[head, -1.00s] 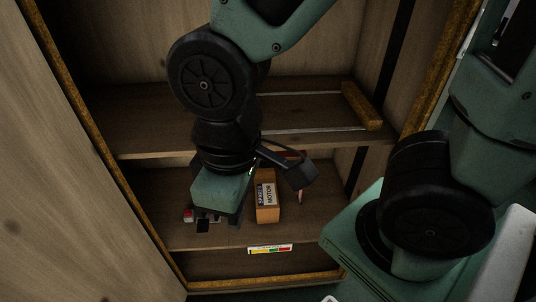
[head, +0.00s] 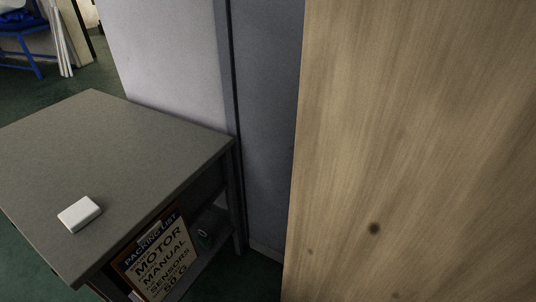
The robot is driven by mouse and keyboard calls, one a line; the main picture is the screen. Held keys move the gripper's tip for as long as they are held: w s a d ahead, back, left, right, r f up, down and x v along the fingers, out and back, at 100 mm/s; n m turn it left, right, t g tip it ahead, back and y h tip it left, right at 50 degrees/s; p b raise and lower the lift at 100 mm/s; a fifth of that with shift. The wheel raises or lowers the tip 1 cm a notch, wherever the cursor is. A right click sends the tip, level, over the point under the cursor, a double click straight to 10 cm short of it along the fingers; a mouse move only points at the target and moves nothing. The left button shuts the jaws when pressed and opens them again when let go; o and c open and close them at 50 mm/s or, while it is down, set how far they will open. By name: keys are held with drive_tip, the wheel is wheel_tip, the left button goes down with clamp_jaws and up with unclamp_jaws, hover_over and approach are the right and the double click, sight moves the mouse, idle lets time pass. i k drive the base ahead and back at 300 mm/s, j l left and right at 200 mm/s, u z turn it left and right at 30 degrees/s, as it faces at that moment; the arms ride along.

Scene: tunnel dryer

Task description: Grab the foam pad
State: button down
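A small white block (head: 79,215), which looks like the foam pad, lies flat near the front edge of a grey-topped table (head: 130,150) at the left of the head view. Nothing touches it. My gripper and arm are outside the head view now, so I cannot see whether the gripper is open or shut.
A large wooden panel (head: 410,150) fills the right side and stands close by. A packing list sign (head: 162,258) hangs on the table's side. A grey wall (head: 170,60) is behind the table. A blue frame (head: 25,45) stands far left on green floor.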

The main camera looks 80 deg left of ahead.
sight(85, 210)
drive_tip(key=u, duration=3.5)
drive_tip(key=i+j+z, duration=0.2)
drive_tip(key=j, duration=0.4)
drive_tip(key=i+j+z, duration=0.2)
drive_tip(key=j, duration=0.35)
drive_tip(key=j+z, duration=0.25)
drive_tip(key=j, duration=0.4)
drive_tip(key=i+j+z, duration=0.2)
drive_tip(key=j, duration=0.45)
drive_tip(key=k, duration=0.05)
